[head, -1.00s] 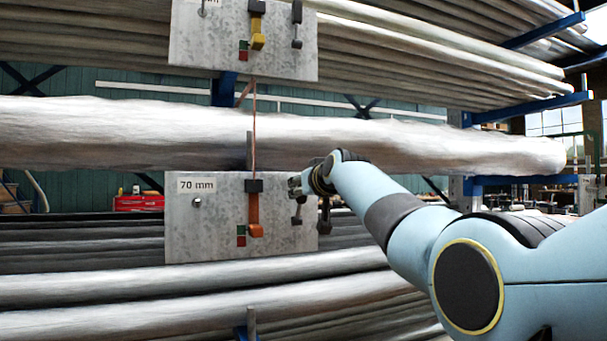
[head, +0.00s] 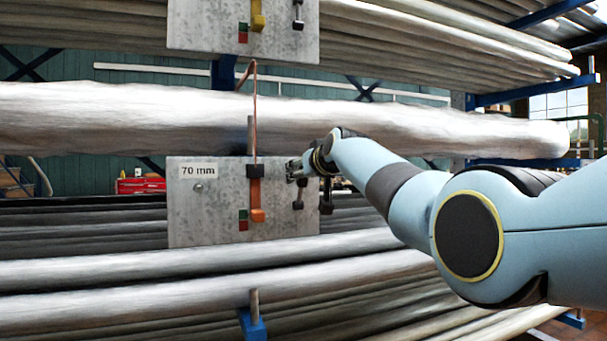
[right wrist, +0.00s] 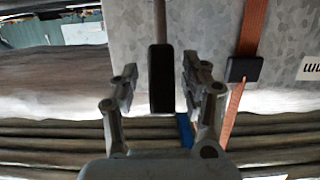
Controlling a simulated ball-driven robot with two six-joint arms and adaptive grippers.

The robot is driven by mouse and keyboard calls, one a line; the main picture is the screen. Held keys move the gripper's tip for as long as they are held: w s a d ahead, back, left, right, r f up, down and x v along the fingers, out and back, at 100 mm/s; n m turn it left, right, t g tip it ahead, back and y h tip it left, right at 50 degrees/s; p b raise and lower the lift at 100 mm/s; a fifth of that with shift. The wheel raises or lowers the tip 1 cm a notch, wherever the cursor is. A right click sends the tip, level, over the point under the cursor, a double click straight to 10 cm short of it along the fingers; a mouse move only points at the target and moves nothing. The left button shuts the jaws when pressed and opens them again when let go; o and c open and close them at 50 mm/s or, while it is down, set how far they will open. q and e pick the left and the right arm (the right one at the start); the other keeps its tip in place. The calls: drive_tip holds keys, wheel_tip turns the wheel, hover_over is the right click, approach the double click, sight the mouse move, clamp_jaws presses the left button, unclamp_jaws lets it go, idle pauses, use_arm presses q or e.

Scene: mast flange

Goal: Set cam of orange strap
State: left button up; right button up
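The orange strap (head: 254,110) runs down over the big silver bundle to a black buckle (head: 255,170) on the lower grey plate (head: 205,225). Its orange cam lever (head: 257,198) hangs down beside a green and red mark (head: 243,219). A grey pin with a dark knob (head: 298,204) hangs right of the lever. My right gripper (head: 294,170) is at the plate's upper right, near this pin. In the right wrist view my right gripper (right wrist: 161,97) is open, with a black block (right wrist: 161,78) between its fingers; contact is unclear. The strap (right wrist: 252,30) passes beside them. My left gripper is out of view.
An upper plate (head: 200,30) carries a yellow lever (head: 257,17) and another hanging pin (head: 298,15). Silver bundles lie on blue rack arms (head: 535,95) above and below. A blue arm end with a post (head: 252,322) sticks out under the lower plate.

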drive_tip(key=v, duration=1.2)
